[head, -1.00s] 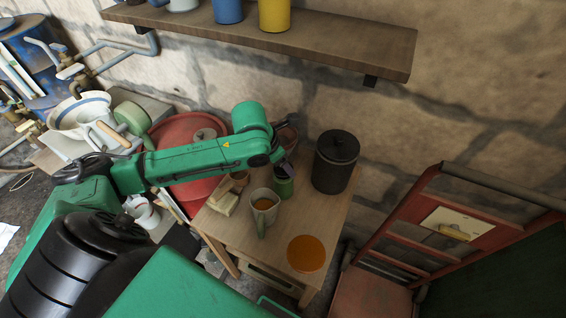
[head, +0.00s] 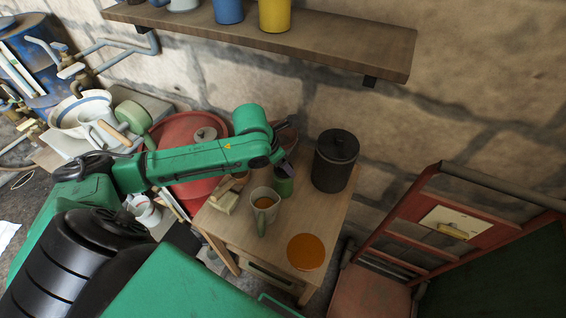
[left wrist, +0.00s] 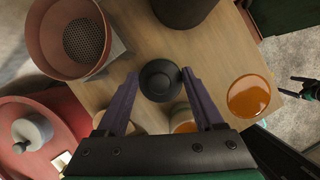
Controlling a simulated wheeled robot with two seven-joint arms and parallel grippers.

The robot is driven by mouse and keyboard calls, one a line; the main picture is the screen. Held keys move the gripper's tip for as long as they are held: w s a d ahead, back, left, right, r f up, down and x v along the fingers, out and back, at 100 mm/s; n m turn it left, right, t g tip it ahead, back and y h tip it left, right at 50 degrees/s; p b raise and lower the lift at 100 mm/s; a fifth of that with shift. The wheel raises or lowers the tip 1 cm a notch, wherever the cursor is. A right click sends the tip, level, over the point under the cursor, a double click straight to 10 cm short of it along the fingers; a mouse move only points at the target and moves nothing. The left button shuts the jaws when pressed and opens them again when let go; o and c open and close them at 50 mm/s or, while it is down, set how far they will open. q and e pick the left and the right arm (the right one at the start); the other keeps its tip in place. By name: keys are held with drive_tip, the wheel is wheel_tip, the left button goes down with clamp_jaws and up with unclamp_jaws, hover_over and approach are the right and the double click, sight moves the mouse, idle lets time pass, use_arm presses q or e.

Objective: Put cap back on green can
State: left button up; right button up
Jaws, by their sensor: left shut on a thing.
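The green can (head: 283,186) stands on the small wooden table, right behind the mug. My left gripper (head: 285,168) is directly above it, at its top. In the left wrist view a round black cap (left wrist: 160,80) sits between the purple fingertips of the left gripper, which is shut on it. The cap hides the can beneath in that view, so I cannot tell whether cap and can touch. My right gripper (left wrist: 300,88) shows at the right edge of the left wrist view, away from the table, its fingers apart and empty.
A mug of brown liquid (head: 264,205) stands just in front of the can, with an orange disc (head: 306,252) near the table's front. A black lidded canister (head: 335,160) stands close on the right. A shelf (head: 270,40) runs above; a red chair (head: 375,290) is at right.

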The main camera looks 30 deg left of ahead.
use_arm(q)
drive_tip(key=shift+f, duration=0.45)
drive_tip(key=o, duration=1.3)
drive_tip(key=v, duration=1.4)
drive_tip(key=shift+s+a+r+p, duration=0.1)
drive_tip(key=shift+r+p, duration=0.2)
drive_tip(key=shift+p, duration=0.1)
drive_tip(key=shift+f, duration=0.1)
